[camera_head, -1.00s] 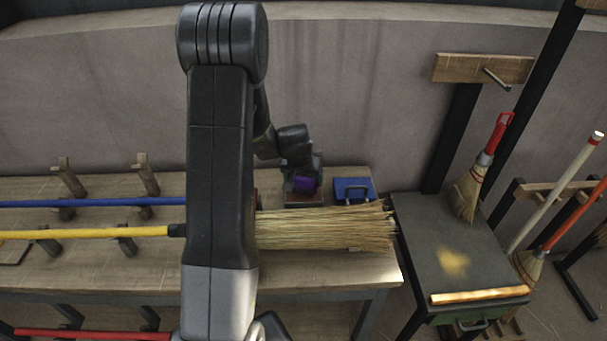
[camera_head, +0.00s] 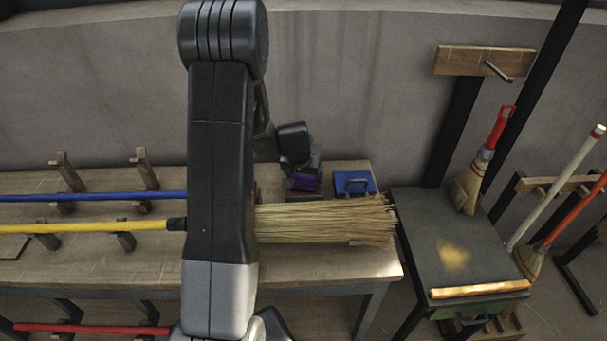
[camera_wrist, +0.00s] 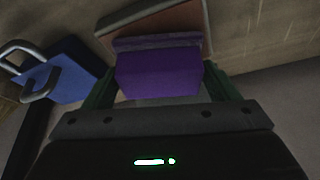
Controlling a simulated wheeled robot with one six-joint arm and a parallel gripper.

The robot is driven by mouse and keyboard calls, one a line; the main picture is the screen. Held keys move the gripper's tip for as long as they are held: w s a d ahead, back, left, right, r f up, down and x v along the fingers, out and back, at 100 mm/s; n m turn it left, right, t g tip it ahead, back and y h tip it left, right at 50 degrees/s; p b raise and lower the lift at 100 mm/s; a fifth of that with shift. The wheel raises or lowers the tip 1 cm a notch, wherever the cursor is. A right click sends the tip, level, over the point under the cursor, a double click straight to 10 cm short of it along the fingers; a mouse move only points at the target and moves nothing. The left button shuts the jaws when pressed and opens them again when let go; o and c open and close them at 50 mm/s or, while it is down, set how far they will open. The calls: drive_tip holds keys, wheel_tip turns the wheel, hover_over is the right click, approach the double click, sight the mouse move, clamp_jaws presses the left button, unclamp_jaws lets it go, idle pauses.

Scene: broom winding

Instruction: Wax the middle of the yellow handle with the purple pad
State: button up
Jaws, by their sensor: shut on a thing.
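The purple pad (camera_head: 305,182) is between the fingers of my gripper (camera_head: 304,178), at the back of the bench, behind the broom bristles. In the wrist view the purple pad (camera_wrist: 158,72) fills the space between the fingers of my gripper (camera_wrist: 160,85), which is shut on it. A brown block or tray lies right by the pad; I cannot tell whether they touch. The yellow handle (camera_head: 90,227) lies level across wooden pegs at the left, apart from the pad. My arm hides where the handle's head end meets the bristles (camera_head: 325,219).
A blue pad with a metal handle (camera_head: 354,184) sits right of my gripper, also in the wrist view (camera_wrist: 62,80). A blue handle (camera_head: 90,197) lies behind the yellow one. A dark side table (camera_head: 415,230) stands at the right. The bench front (camera_head: 325,266) is clear.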

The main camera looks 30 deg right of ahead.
drive_tip(key=shift+s+f+b, duration=0.1)
drive_tip(key=shift+f+b, duration=0.45)
drive_tip(key=shift+b, duration=0.25)
idle(1.9)
drive_tip(key=shift+r+p, duration=1.9)
drive_tip(key=shift+r, duration=1.65)
